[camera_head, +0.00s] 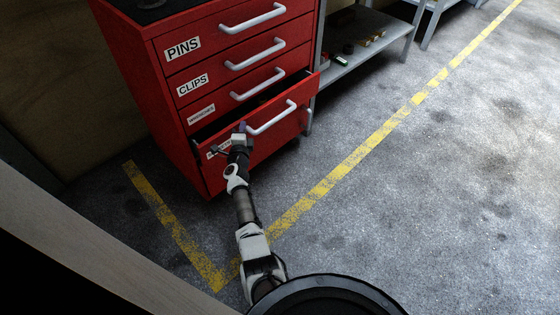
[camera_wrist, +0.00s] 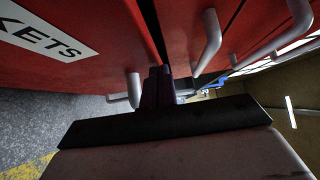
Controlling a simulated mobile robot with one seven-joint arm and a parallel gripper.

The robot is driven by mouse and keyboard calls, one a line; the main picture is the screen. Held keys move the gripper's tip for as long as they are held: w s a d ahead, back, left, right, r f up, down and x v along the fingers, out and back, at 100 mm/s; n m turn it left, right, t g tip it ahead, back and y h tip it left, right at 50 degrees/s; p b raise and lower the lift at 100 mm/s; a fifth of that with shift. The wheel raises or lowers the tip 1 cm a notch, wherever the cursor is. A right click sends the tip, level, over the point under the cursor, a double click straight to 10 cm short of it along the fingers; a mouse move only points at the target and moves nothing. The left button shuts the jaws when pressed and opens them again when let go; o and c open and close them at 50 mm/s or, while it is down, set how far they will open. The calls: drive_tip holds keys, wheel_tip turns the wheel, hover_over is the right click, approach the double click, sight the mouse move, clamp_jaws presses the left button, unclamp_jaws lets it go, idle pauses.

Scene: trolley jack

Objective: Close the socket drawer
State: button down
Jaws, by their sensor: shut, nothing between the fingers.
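The socket drawer (camera_head: 285,131) is the bottom drawer of the red cabinet, and it stands partly open, with a dark gap above its front. In the wrist view its red front (camera_wrist: 85,70) carries a label ending in "KETS" (camera_wrist: 42,32). Its pale handle (camera_head: 271,118) also shows in the wrist view (camera_wrist: 134,90). My gripper (camera_head: 241,129) is shut and empty at the upper left part of the drawer front, beside the handle's left end. In the wrist view its fingers (camera_wrist: 157,88) are by the handle and gap. I cannot tell whether they touch the drawer.
The red cabinet (camera_head: 135,75) has closed drawers above, labelled PINS (camera_head: 182,48) and CLIPS (camera_head: 192,84), with protruding handles. A grey shelf unit (camera_head: 358,53) stands to its right. The floor (camera_head: 440,190) in front is clear, marked with yellow lines.

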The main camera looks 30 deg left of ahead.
drive_tip(key=shift+w+a+b, duration=0.2)
drive_tip(key=shift+w+a, duration=0.05)
drive_tip(key=shift+a, duration=0.35)
drive_tip(key=shift+w+a+b, duration=0.2)
drive_tip(key=shift+a, duration=0.4)
